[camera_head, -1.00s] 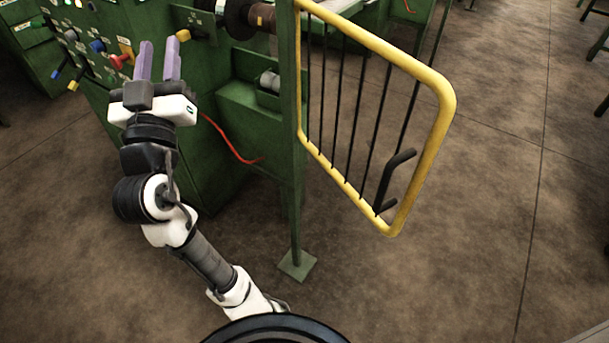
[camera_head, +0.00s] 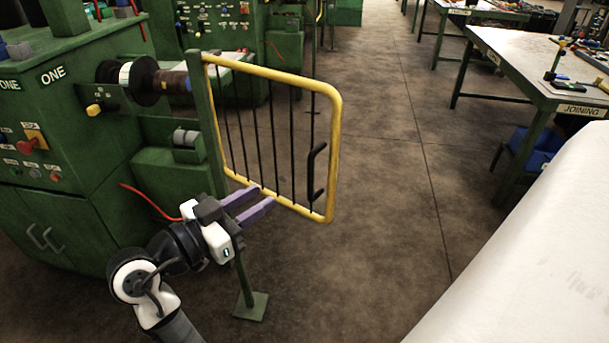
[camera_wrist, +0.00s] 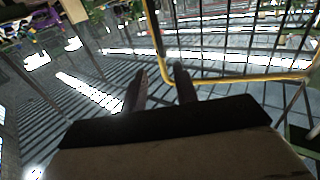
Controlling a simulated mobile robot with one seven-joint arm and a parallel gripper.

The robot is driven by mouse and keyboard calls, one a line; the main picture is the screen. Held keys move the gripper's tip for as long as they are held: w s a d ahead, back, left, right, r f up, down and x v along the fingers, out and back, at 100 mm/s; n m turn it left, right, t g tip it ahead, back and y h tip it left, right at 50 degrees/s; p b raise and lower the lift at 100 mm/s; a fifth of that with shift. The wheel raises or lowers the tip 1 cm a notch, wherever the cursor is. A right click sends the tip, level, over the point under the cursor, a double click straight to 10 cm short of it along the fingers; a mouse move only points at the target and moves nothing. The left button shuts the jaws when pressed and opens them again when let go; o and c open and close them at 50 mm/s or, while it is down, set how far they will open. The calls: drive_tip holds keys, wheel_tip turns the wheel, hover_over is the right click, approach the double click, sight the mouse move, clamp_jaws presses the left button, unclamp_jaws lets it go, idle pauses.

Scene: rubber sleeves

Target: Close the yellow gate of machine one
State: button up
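The yellow gate (camera_head: 334,130) of machine one stands swung out from its green post (camera_head: 208,125), with dark vertical bars and a black handle (camera_head: 315,172) near its free edge. My gripper (camera_head: 264,200) has two purple fingers, parted with a gap and nothing visible between them. In the head view the fingers overlap the gate's lower rail, left of the handle; I cannot tell whether they touch it. In the wrist view the fingers (camera_wrist: 160,82) are apart, and the yellow frame (camera_wrist: 240,78) of the gate lies just beyond and to the right.
Green machine one (camera_head: 75,150) stands at left with buttons, a spindle and a red cable (camera_head: 150,202). The post's foot plate (camera_head: 250,306) is on the floor. A white surface (camera_head: 530,250) fills the lower right; a joining table (camera_head: 540,70) stands behind it. Floor right of the gate is clear.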

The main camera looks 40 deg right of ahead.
sight(309, 168)
drive_tip(key=d+p, duration=0.1)
drive_tip(key=d, duration=0.3)
drive_tip(key=d+p, duration=0.1)
drive_tip(key=d, duration=0.4)
drive_tip(key=w+d+p, duration=0.1)
drive_tip(key=d, duration=0.4)
drive_tip(key=shift+p, duration=0.35)
drive_tip(key=shift+a, duration=0.1)
clamp_jaws()
